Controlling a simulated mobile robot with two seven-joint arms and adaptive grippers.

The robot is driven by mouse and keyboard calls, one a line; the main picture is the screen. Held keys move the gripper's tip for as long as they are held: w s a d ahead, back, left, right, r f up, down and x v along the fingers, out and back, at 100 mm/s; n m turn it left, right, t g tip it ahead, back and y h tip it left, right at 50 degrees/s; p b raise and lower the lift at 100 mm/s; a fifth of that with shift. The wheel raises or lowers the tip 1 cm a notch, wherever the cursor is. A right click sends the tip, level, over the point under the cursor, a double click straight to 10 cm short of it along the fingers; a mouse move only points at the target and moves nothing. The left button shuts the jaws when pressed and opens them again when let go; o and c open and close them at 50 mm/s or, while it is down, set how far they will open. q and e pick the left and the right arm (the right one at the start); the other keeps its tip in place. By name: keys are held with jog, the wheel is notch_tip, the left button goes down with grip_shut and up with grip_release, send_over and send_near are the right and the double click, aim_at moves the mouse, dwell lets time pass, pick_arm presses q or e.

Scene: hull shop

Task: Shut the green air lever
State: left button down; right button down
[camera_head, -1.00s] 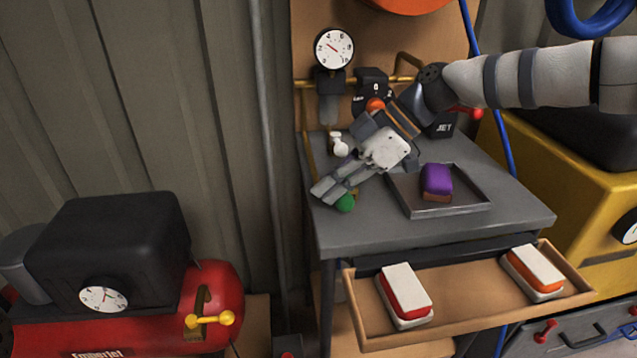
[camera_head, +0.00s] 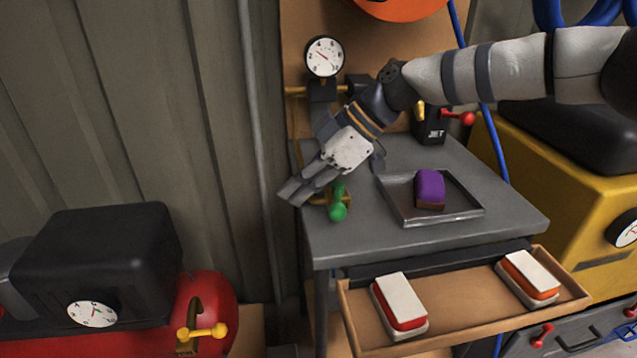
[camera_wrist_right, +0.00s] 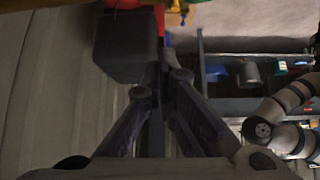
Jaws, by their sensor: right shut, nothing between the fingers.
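The green air lever (camera_head: 338,204) is at the left edge of the grey bench top in the head view, its round knob toward me. Its stem runs back beside a brass pipe and is partly hidden by the gripper. My right gripper (camera_head: 284,194) is shut and empty. Its fingertips point down and left, past the bench's left edge, to the left of the lever. In the picture its fingers pass close to the stem; I cannot tell whether they touch. In the right wrist view the gripper's fingers (camera_wrist_right: 160,77) are together, and I cannot make out the lever. My left gripper is not in view.
A tray (camera_head: 448,216) with a purple-topped block (camera_head: 429,189) lies right of the lever. A pressure gauge (camera_head: 324,57) and a red-handled valve (camera_head: 458,118) are behind. An open drawer (camera_head: 455,318) juts out in front. A red compressor (camera_head: 215,305) stands lower left.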

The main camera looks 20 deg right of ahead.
aim_at(338, 201)
jog(key=v, duration=1)
jog(key=shift+w+f, duration=0.1)
jog(key=shift+f, duration=0.05)
